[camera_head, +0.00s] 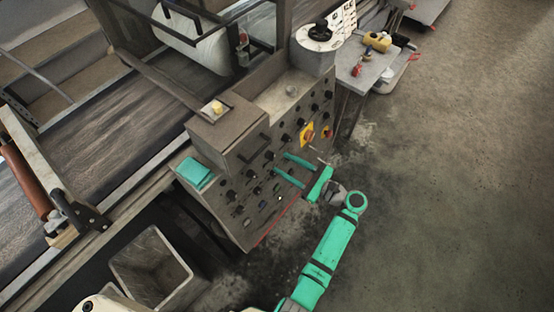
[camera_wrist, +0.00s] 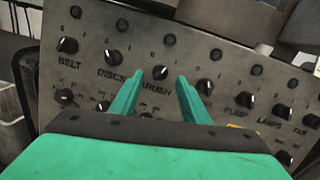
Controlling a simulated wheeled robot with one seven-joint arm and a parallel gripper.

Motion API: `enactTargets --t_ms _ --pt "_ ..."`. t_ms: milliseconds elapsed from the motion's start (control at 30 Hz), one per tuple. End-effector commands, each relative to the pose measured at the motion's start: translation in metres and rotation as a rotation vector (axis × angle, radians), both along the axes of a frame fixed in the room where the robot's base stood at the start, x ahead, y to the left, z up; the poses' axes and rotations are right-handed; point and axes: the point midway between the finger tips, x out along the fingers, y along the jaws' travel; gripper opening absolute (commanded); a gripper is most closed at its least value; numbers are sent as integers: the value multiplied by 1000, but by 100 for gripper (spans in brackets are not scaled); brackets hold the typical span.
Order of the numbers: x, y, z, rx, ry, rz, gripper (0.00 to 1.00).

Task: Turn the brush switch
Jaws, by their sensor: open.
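The brush switch (camera_wrist: 160,72) is a small black knob with a white mark, above the "BRUSH" label on the grey control panel (camera_wrist: 225,75). My gripper (camera_wrist: 160,76) is open and empty in the wrist view, with one green finger on each side of the knob in the picture. I cannot tell whether the fingers touch it or how far the tips are from the panel. In the head view my gripper (camera_head: 280,163) reaches the panel face from the right. Which knob there is the brush one is unclear.
Similar knobs flank it: the discs knob (camera_wrist: 113,57) on the left and an unreadable one (camera_wrist: 204,86) on the right. A yellow-backed switch (camera_head: 307,134) sits farther along the panel. A grey bin (camera_head: 150,267) stands at lower left. The floor (camera_head: 455,180) at right is clear.

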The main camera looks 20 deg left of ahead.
Motion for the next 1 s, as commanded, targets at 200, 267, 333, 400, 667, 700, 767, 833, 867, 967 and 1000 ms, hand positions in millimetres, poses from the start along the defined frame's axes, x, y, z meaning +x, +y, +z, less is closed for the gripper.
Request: enactTargets --t_ms 200,267,333,400,667,700,767,833,867,967,1000 --pt "7 28 0 0 0 2 42" --pt "8 33 0 0 0 3 42" --pt "9 36 0 0 0 2 42" --pt "9 39 0 0 0 3 42" --pt "9 40 0 -1 0 5 40" --pt "9 40 0 -1 0 5 30" --pt "9 40 0 -1 0 5 16" --pt "9 40 0 -1 -1 5 1" --pt "9 40 0 -1 -1 5 1" --pt "9 40 0 -1 -2 5 1" --pt "9 40 0 -2 -4 6 1"
